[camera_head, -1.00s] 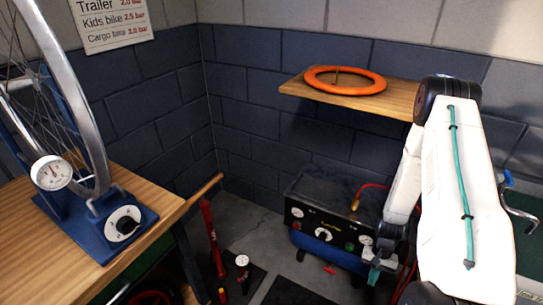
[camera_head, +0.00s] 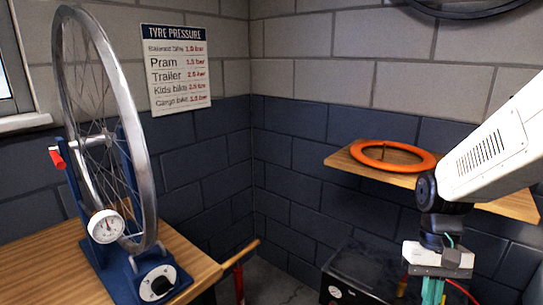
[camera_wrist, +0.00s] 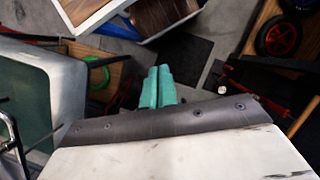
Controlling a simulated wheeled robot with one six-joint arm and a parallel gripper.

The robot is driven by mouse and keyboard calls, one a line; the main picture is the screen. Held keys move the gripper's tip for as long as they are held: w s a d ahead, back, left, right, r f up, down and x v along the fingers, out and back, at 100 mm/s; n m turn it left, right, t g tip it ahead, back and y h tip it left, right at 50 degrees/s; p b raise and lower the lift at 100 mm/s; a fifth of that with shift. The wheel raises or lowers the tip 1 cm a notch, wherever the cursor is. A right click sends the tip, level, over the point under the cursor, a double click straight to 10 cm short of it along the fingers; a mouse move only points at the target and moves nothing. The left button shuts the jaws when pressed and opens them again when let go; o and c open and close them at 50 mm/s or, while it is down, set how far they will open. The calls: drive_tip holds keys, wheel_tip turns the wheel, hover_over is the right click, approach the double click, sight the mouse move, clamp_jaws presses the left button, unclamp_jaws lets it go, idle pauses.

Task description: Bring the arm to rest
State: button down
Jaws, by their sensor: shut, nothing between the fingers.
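My gripper (camera_head: 432,293) hangs at the lower right of the head view, below a white arm link that reaches in from the right edge. Its teal fingers point down, and the frame edge cuts off their tips. The wrist view also shows the gripper (camera_wrist: 158,72), with both teal fingers side by side, shut and empty. Floor and dark mats lie beyond the fingers.
An orange ring (camera_head: 393,157) lies on a wooden wall shelf (camera_head: 345,160) behind my arm. A black compressor (camera_head: 352,270) stands below. A wheel in a blue stand (camera_head: 118,275) is on the wooden bench (camera_head: 198,262) at left.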

drive_tip(key=s+a+r+n+t, duration=0.1)
drive_tip(key=s+a+r+t, duration=0.1)
drive_tip(key=r, duration=0.4)
drive_tip(key=s+a+r+n+t+h, duration=0.1)
drive_tip(key=s+a+r+n+t, duration=0.1)
drive_tip(key=s+a+r, duration=0.3)
drive_tip(key=shift+s+r+t, duration=0.5)
drive_tip(key=shift+s+t, duration=0.05)
drive_tip(key=shift+t, duration=0.05)
